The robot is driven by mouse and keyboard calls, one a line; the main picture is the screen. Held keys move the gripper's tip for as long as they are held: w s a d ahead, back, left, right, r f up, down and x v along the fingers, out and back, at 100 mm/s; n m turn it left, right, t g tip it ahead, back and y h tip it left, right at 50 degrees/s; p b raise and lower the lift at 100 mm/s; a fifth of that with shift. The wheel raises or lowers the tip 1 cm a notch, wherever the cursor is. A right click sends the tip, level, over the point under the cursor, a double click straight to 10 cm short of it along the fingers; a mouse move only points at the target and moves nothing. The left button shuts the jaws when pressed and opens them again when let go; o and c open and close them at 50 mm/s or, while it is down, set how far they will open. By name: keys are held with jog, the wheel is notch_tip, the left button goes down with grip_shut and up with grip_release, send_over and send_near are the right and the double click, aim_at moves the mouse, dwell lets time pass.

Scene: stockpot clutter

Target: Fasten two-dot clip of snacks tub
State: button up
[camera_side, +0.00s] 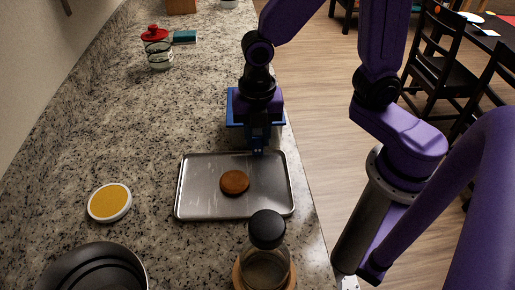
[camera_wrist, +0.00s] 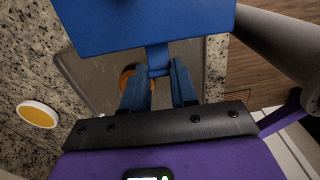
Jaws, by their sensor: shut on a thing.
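My gripper (camera_wrist: 158,78) has blue fingers, which are shut on the narrow neck of a blue flat-plated piece (camera_wrist: 140,24). Its broad plate fills the top of the wrist view and partly hides what lies beyond. In the side view my gripper (camera_side: 258,146) points down over the far right edge of the metal tray, and the blue plate (camera_side: 236,106) shows behind my purple hand. I cannot make out a tub marked as snacks or a two-dot clip. A clear jar with a red lid (camera_side: 157,48) stands far back on the counter; its markings are too small to read.
A metal tray (camera_side: 195,190) holds a brown round patty (camera_side: 235,182). A yellow-topped white disc (camera_side: 110,202) lies left of it. A black pan (camera_side: 95,270) and a black-topped glass jar (camera_side: 267,232) stand in front. A teal block (camera_side: 185,37) lies behind. The counter's left middle is clear.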

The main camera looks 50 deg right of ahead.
jog(key=shift+w+d+r, duration=0.25)
jog(key=shift+r, duration=0.05)
jog(key=shift+w+d+r, duration=0.2)
jog(key=shift+w+d, duration=0.15)
jog(key=shift+d, duration=0.05)
jog(key=o, duration=0.7)
jog(key=shift+s+a+r, duration=0.35)
jog(key=shift+s+a, duration=0.25)
jog(key=shift+a, duration=0.1)
jog(key=shift+s+a+r, duration=0.3)
jog(key=shift+s+a, duration=0.35)
jog(key=shift+a, duration=0.05)
jog(key=shift+s+a+r, duration=0.35)
jog(key=shift+s+a, duration=0.25)
jog(key=shift+a, duration=0.1)
